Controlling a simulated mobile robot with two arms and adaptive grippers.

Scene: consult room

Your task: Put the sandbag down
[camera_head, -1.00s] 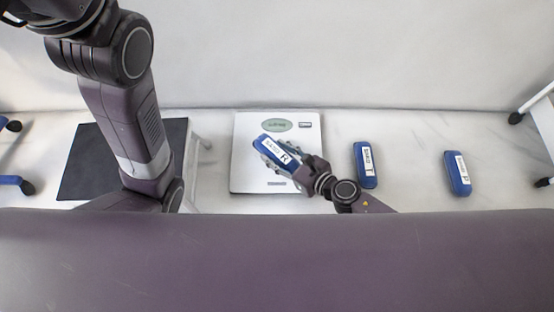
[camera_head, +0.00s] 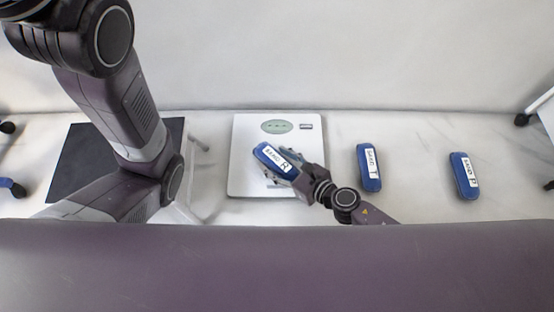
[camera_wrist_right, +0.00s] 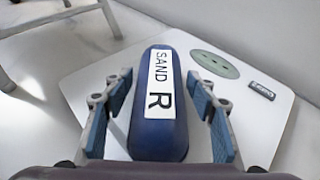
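The blue sandbag labelled "SAND R" (camera_head: 270,158) lies on the white scale (camera_head: 243,180), tilted at an angle across it; it also shows in the right wrist view (camera_wrist_right: 158,130). My right gripper (camera_head: 285,172) is around its near end. In the wrist view its blue-padded fingers (camera_wrist_right: 158,100) stand on both sides of the bag with gaps, so it looks open. The bag's underside is hidden, but it appears to rest on the scale. The scale's green display (camera_head: 277,127) shows dashes. My left arm crosses the left side, its gripper out of view.
Two more blue sandbags, "SAND T" (camera_head: 369,168) and "SAND P" (camera_head: 464,176), lie on the pale marbled surface right of the scale. A black mat (camera_head: 85,165) lies at the left. A pale wall stands behind. White wheeled frames stand at both sides.

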